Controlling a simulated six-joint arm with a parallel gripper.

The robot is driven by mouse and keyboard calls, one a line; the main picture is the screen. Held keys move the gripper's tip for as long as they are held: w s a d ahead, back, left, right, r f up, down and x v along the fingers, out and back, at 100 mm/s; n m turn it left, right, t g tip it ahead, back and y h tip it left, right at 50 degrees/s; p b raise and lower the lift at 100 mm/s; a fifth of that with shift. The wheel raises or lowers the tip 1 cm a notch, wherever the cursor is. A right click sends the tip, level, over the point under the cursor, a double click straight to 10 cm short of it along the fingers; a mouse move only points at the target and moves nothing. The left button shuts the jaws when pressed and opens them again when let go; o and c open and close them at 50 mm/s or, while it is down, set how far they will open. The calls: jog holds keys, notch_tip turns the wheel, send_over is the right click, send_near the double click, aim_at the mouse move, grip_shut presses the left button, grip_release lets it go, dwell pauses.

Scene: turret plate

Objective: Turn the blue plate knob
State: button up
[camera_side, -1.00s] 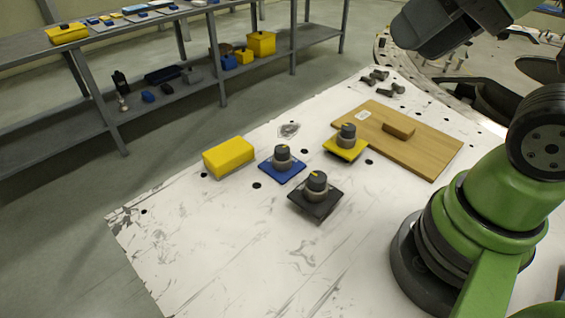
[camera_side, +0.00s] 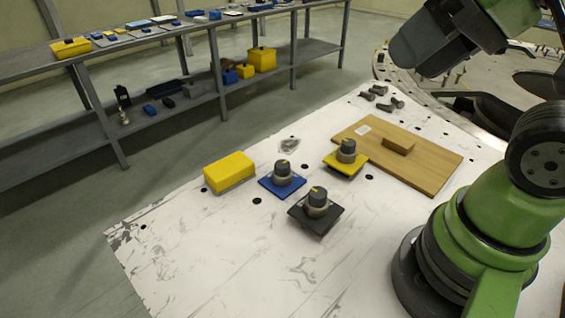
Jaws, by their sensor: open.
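The blue plate (camera_side: 268,185) lies flat on the white table, near the middle of the side view. Its knob (camera_side: 283,171) stands upright on it, with a dark cap, a lighter collar and a yellow pointer mark on top. A black plate (camera_side: 330,217) with a like knob (camera_side: 317,198) lies in front of it and to the right. A yellow plate (camera_side: 345,164) with a third knob (camera_side: 347,149) lies behind it to the right. My arm shows at the upper right, far from the knobs. I make out no gripper fingers, and nothing touches the blue plate's knob.
A yellow block (camera_side: 229,173) sits just left of the blue plate. A wooden board (camera_side: 430,173) with a small wooden block (camera_side: 399,145) lies at the right. Several dark bolts (camera_side: 381,98) lie at the back. The table's front left is clear. Shelving (camera_side: 215,95) stands behind.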

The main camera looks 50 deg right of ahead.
jog(key=o, duration=0.3)
jog(key=m+g+h, duration=0.2)
jog(key=m+g, duration=0.3)
jog(key=g, duration=0.2)
send_over(282, 164)
notch_tip(282, 164, down, 18)
jog(key=r, duration=0.1)
notch_tip(282, 164, down, 11)
jog(key=shift+d+r, duration=0.1)
jog(key=shift+r, duration=0.1)
jog(key=c, duration=0.9)
